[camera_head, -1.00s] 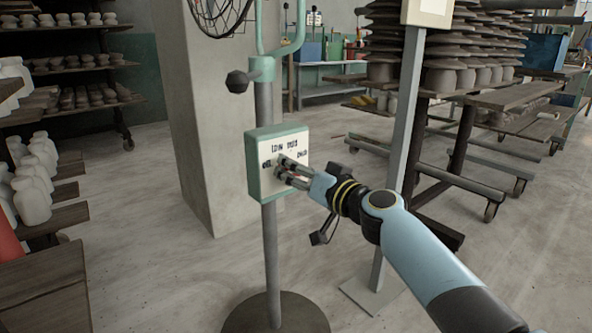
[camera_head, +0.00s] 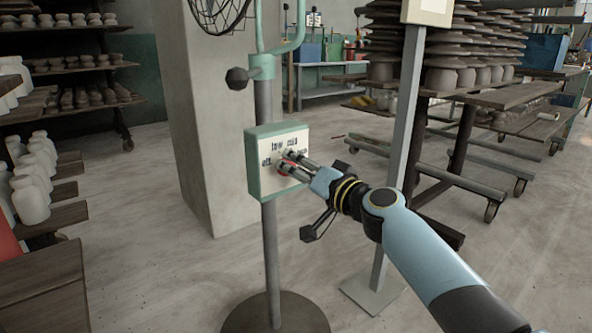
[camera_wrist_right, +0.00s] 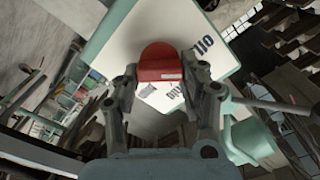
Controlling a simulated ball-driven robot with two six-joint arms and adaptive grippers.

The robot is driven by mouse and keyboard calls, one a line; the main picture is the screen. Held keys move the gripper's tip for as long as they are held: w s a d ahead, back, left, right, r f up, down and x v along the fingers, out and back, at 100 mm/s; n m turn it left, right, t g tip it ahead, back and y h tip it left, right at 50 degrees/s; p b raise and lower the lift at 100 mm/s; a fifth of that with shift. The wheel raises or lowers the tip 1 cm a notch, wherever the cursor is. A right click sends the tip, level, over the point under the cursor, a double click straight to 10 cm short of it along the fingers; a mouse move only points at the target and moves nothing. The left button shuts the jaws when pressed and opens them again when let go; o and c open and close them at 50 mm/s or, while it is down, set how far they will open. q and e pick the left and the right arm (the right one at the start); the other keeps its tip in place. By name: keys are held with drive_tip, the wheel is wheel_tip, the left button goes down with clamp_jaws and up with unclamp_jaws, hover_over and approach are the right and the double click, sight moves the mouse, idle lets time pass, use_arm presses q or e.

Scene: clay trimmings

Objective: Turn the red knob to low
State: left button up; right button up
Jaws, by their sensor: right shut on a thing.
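The red knob (camera_head: 284,168) sits on the pale front of a green-edged control box (camera_head: 251,165) on a fan stand. Printed words around it include "low" and "mid" above and "off" at the left; the word at the right is partly covered. In the right wrist view, the red knob (camera_wrist_right: 160,60) is between the two fingers of my right gripper (camera_wrist_right: 160,72), which is shut on it. A small pale mark shows on its near edge; I cannot tell which word it points to. The right gripper (camera_head: 287,161) hides part of the knob in the head view. My left gripper is out of view.
The stand's pole (camera_head: 271,260) rises from a round dark base (camera_head: 275,315). A grey post (camera_head: 400,140) stands to its right, and a concrete pillar (camera_head: 205,150) behind. Shelves of pots (camera_head: 32,205) are at the left. Open floor lies between.

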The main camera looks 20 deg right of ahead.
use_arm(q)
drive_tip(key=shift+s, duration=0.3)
use_arm(e)
drive_tip(key=m, duration=0.4)
drive_tip(key=shift+d+f+m, duration=0.1)
drive_tip(key=shift+f+m, duration=0.05)
drive_tip(key=shift+m, duration=0.15)
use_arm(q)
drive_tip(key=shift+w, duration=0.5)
use_arm(e)
drive_tip(key=o, duration=1.2)
drive_tip(key=shift+c, duration=0.2)
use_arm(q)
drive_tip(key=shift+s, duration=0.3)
use_arm(e)
drive_tip(key=v, duration=1.2)
